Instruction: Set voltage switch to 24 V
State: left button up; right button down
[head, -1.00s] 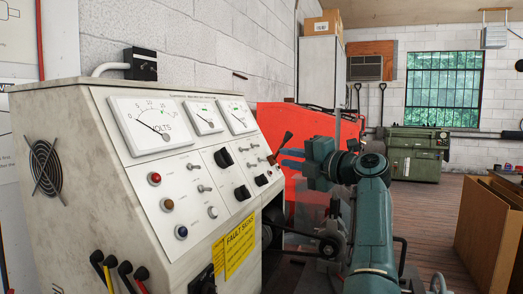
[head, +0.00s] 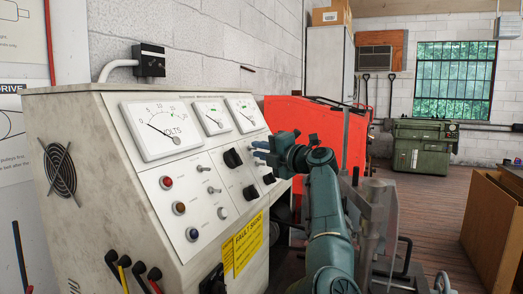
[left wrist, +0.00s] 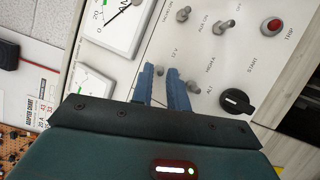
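The cream test bench panel (head: 190,185) holds the meters, lamps, knobs and switches. My left gripper (head: 263,150) reaches the panel's right part in the head view and covers some controls there. In the left wrist view its two blue fingers (left wrist: 160,70) point at the panel, parallel with a narrow gap. A "12 V" label shows just beyond the fingertips. The fingers partly hide this area, so contact and the lever's position cannot be told. My right gripper is not in view.
A black rotary knob (left wrist: 236,101), a toggle (left wrist: 226,24) and a red trip button (left wrist: 272,25) sit close to the fingers. Volt meter (head: 163,128) is at the panel's left. A red machine (head: 325,135) stands behind the bench.

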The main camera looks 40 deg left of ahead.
pick_arm(q)
grip_shut()
jog(key=shift+r, duration=0.1)
